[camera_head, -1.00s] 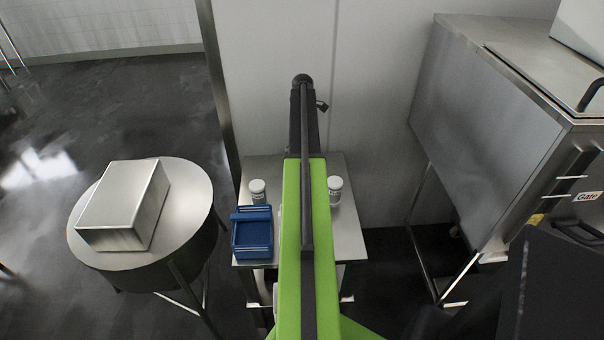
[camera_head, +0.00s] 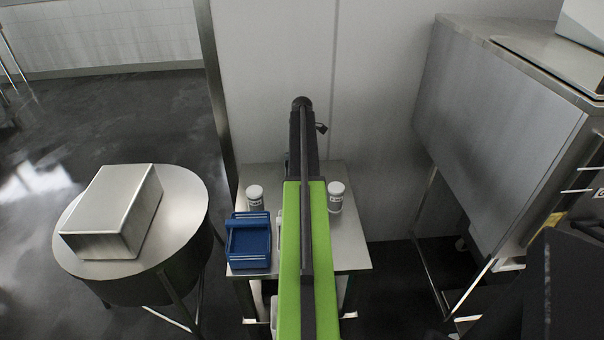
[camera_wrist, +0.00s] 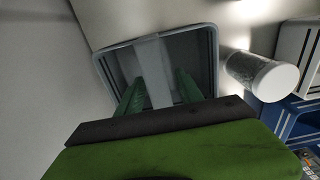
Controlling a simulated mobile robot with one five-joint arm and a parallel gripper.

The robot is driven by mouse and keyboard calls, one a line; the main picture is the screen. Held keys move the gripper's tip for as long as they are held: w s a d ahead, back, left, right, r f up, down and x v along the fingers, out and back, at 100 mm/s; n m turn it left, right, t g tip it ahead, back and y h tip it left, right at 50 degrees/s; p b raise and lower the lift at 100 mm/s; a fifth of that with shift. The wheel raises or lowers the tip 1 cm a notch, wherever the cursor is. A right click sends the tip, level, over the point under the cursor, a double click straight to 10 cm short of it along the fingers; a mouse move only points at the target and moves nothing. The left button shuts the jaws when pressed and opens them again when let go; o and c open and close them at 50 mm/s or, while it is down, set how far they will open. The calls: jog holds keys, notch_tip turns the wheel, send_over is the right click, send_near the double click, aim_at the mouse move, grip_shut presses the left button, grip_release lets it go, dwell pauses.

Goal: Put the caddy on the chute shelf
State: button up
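In the head view, a blue open box with a raised bar (camera_head: 248,242) stands at the left of a small metal table (camera_head: 352,257). In the wrist view, a grey open tray-like container (camera_wrist: 207,62) with a pale bar (camera_wrist: 154,72) across its middle lies ahead of my gripper (camera_wrist: 158,90). My gripper's two green fingers are apart, one each side of the bar; I cannot tell whether they touch it. I cannot tell which container is the caddy. I cannot identify the chute shelf.
White-capped jars stand on the table, left (camera_head: 255,197) and right (camera_head: 335,197). A jar also shows in the wrist view (camera_wrist: 262,76), near blue parts (camera_wrist: 296,122). A round table (camera_head: 190,215) holds a metal block (camera_head: 115,210). A large steel cabinet (camera_head: 490,120) stands right.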

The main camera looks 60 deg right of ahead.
grip_shut()
dwell(1.2)
